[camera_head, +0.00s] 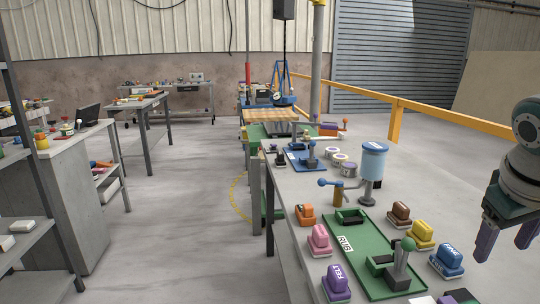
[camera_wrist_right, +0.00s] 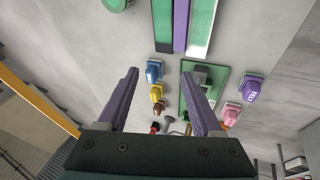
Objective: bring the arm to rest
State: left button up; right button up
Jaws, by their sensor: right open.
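My right gripper (camera_head: 504,243) hangs at the right edge of the head view, with its two purple fingers pointing down. It is apart from the stone slab's row of blocks. In the right wrist view my right gripper (camera_wrist_right: 160,73) has its fingers wide apart, with nothing held between them. The green board (camera_head: 345,245) lies on the slab to the left of the gripper and also shows in the wrist view (camera_wrist_right: 188,95). The blue block (camera_head: 447,261) is the closest block to the gripper in the head view. My left gripper is not in view.
Purple (camera_head: 336,283), pink (camera_head: 320,240), orange (camera_head: 305,215), brown (camera_head: 399,214) and yellow (camera_head: 421,235) blocks flank the board. A blue cylinder dispenser (camera_head: 373,160) stands behind it. A yellow rail (camera_head: 440,115) runs behind. The floor right of the slab is clear.

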jog(key=s+a+f+n+y, duration=0.1)
jog(key=s+a+f+y, duration=0.1)
jog(key=s+a, duration=0.8)
jog(key=s+a+f+n+y, duration=0.25)
jog(key=s+a, duration=0.45)
jog(key=s, duration=0.7)
notch_tip(320, 180, up, 38)
jog(key=p, duration=3.8)
jog(key=shift+s+m, duration=0.15)
jog(key=shift+m, duration=0.3)
jog(key=shift+a, duration=0.1)
